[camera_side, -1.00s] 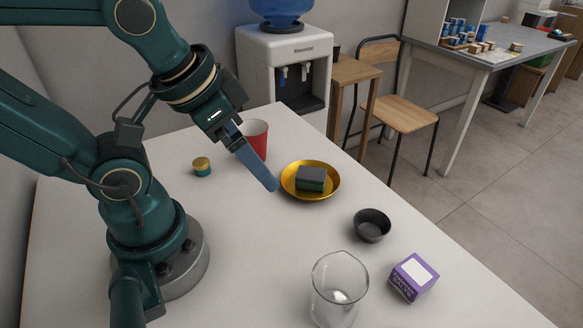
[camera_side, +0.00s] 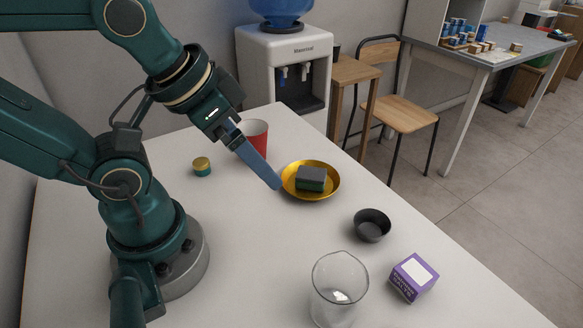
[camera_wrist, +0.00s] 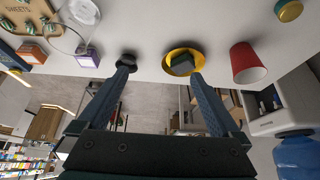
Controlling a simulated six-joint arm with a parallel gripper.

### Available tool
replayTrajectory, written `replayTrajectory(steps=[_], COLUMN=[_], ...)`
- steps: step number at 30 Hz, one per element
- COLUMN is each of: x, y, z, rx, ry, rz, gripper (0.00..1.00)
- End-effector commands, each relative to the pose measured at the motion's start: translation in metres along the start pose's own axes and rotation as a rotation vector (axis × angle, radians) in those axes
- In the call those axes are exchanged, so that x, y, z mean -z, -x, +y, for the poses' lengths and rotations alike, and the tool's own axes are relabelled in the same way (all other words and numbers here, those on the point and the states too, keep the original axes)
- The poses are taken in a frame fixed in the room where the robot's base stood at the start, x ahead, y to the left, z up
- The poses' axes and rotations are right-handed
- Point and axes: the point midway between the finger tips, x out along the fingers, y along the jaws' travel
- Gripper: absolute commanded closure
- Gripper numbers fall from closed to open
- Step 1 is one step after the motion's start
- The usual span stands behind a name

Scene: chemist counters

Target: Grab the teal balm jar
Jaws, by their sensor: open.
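The teal balm jar (camera_side: 202,167) is a small round jar with a gold lid, standing on the white table (camera_side: 215,245) near my arm's base. In the wrist view the jar (camera_wrist: 289,11) shows at the upper right corner, gold lid and teal side visible. My gripper (camera_side: 277,185) is in the air in front of the yellow dish, to the right of the jar in the side view. In the wrist view my gripper (camera_wrist: 160,72) has its two fingers spread wide with nothing between them.
A red cup (camera_side: 257,138) stands partly behind my gripper. A yellow dish (camera_side: 326,193) holds a sponge (camera_side: 311,178). A dark bowl (camera_side: 372,226), a glass beaker (camera_side: 338,290) and a purple box (camera_side: 413,277) stand to the right. The table around the jar's front is clear.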

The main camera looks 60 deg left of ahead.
Motion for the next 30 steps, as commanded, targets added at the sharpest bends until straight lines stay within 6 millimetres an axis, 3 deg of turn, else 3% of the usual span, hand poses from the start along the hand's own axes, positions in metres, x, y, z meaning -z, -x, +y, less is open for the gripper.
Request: replayTrajectory(steps=[14, 15, 16, 17, 26, 30], x=[0.000, 0.000, 0.000, 0.000, -0.001, -0.004], y=[0.000, 0.000, 0.000, 0.000, 0.000, 0.000], z=[0.000, 0.000, 0.000, 0.000, -0.001, -0.015], rx=[0.000, 0.000, 0.000, 0.000, 0.003, 0.066], ry=[0.000, 0.000, 0.000, 0.000, -0.005, -0.061], rz=[0.000, 0.000, 0.000, 0.000, -0.005, -0.028], gripper=[0.00, 0.04, 0.15, 0.18, 0.18, 0.18])
